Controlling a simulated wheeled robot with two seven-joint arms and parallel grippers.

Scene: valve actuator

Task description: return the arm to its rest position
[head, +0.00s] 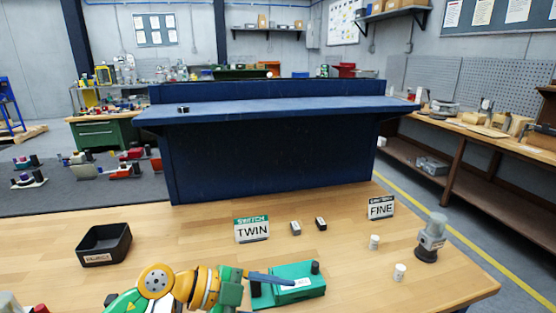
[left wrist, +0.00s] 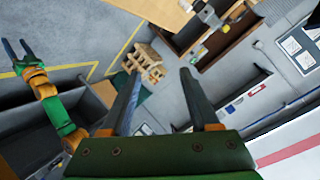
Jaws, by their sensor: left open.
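My left arm comes in at the bottom left of the head view, green and orange. Its gripper (head: 270,278) has a dark blue finger pointing right, overlapping the green block (head: 298,290) in the picture; I cannot tell whether they touch. In the left wrist view the left gripper (left wrist: 165,100) shows two dark fingers spread apart with nothing between them. Another arm of mine, green and orange, stands at the left of that view. Its gripper (left wrist: 18,50) has two separated fingers and appears empty. This gripper is not visible in the head view.
A blue bench (head: 270,150) stands behind. The table's centre left is clear.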

